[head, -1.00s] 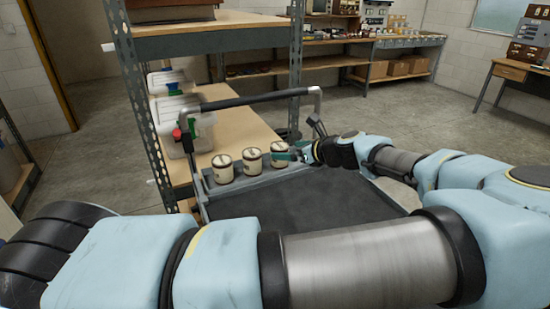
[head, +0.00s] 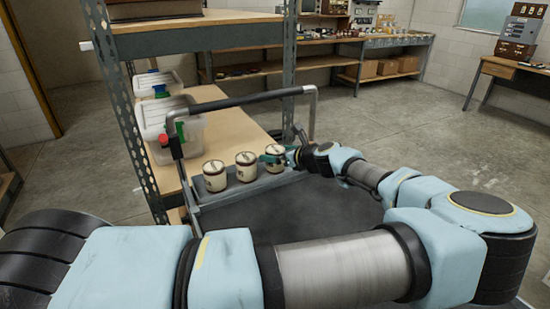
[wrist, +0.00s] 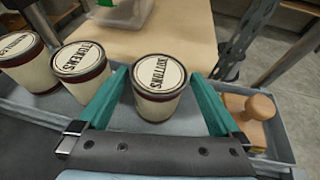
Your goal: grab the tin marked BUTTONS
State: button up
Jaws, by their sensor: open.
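Three cream tins with dark bands stand in a row in a grey tray. The right tin (wrist: 160,88) has a lid label, seen turned round, that appears to read BUTTONS; it also shows in the head view (head: 273,155). The middle tin (wrist: 82,70) looks marked TOKENS. The left tin (wrist: 30,62) has a label cut by the frame edge and hard to read. My gripper (wrist: 160,76) is open, its teal fingers on either side of the right tin, with gaps showing; in the head view my gripper (head: 276,157) partly hides that tin.
A wooden knobbed object (wrist: 258,107) sits in the tray (wrist: 282,148) just right of my right finger. A handle bar (head: 235,102) rises behind the tins. A shelf (head: 235,135) with clear lidded boxes (head: 180,125) stands beyond. Open floor lies to the right.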

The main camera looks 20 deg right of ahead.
jog(key=p+x, duration=0.1)
jog(key=x, duration=0.3)
jog(key=shift+a+r+p, duration=0.1)
jog(key=shift+p, duration=0.2)
jog(key=shift+c, duration=0.2)
grip_shut()
jog(key=shift+r, duration=0.1)
dwell(0.4)
